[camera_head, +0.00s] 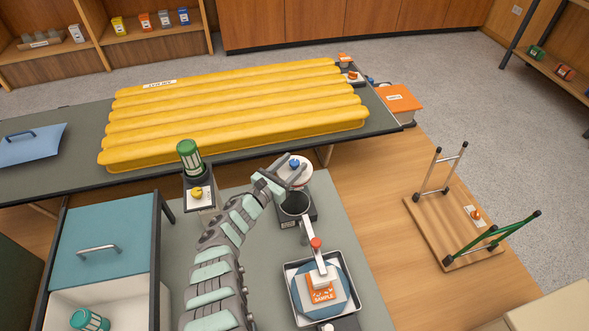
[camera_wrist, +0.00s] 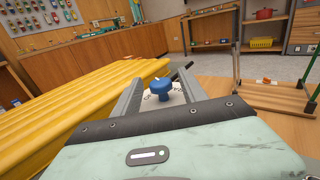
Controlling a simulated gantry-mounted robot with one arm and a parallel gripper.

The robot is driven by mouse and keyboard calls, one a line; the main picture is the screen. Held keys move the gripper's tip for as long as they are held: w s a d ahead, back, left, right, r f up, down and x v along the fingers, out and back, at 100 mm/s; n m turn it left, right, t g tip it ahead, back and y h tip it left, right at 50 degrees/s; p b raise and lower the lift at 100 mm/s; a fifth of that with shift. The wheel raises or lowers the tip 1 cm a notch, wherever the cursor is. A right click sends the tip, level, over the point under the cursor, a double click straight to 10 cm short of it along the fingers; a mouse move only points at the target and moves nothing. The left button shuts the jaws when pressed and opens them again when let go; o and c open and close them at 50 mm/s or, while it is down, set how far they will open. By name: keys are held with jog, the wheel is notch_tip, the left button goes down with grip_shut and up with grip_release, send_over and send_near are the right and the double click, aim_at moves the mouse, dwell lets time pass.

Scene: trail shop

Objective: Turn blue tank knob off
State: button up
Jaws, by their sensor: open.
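The blue knob (camera_head: 295,163) stands on a white plate (camera_head: 303,178) beside a dark round cup (camera_head: 295,203), right of the image centre-left. In the wrist view the blue knob (camera_wrist: 160,86) shows between my two fingers, in front of a pale plate with small dark marks. My gripper (camera_head: 284,166) is open, with its fingers reaching around the knob's area. In the wrist view my gripper (camera_wrist: 158,80) has a finger on each side of the knob, with gaps visible. Contact cannot be told. The knob's exact setting is too small to read.
A yellow inflated mat (camera_head: 235,110) lies on the long table behind. A yellow knob (camera_head: 196,193) and green canister (camera_head: 190,158) stand left of my arm. A stool frame (camera_head: 455,215) lies at right.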

jog(key=shift+w+d+b, duration=0.3)
jog(key=shift+w+d, duration=0.1)
jog(key=shift+w, duration=0.15)
jog(key=shift+c, duration=0.2)
grip_shut()
